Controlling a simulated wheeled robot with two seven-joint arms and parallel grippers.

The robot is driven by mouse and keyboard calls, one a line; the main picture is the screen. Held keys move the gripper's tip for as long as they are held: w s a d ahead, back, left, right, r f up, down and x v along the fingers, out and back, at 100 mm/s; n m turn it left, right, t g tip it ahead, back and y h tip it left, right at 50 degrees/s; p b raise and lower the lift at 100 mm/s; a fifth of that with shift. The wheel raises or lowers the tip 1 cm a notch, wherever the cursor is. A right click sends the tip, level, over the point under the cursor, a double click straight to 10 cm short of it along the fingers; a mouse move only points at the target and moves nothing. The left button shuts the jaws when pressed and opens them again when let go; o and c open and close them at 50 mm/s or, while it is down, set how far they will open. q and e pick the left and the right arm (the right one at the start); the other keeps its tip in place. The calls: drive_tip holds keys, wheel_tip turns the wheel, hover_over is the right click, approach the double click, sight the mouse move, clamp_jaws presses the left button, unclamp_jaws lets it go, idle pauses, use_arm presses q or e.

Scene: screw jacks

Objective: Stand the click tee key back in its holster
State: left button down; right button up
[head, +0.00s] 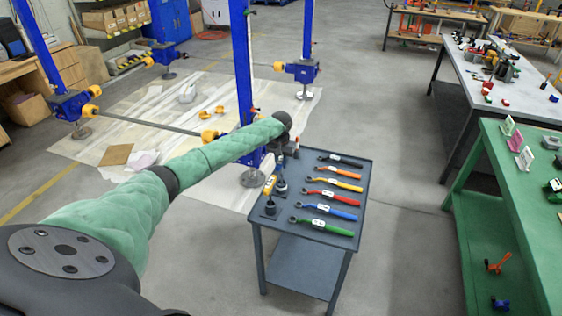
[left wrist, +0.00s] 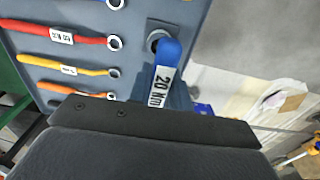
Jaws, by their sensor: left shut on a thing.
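My left gripper (head: 284,156) is over the left side of a small grey-blue table, shut on the click tee key. The key's blue handle (left wrist: 166,75), labelled "20 Nm", sticks out past the dark gripper body in the left wrist view. The key's shaft is hidden, and I cannot tell whether it touches anything. A dark round holster (left wrist: 157,38) stands right by the blue handle end, partly covered by it.
Several colored ring wrenches, including a green one (head: 322,227), lie in a row on the small table (head: 258,222). A blue lift post (head: 242,70) rises just behind. A green bench (head: 505,190) is at right, with clear floor between.

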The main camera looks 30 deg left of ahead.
use_arm(q)
drive_tip(key=shift+f, duration=0.5)
drive_tip(key=c, duration=1.2)
unclamp_jaws()
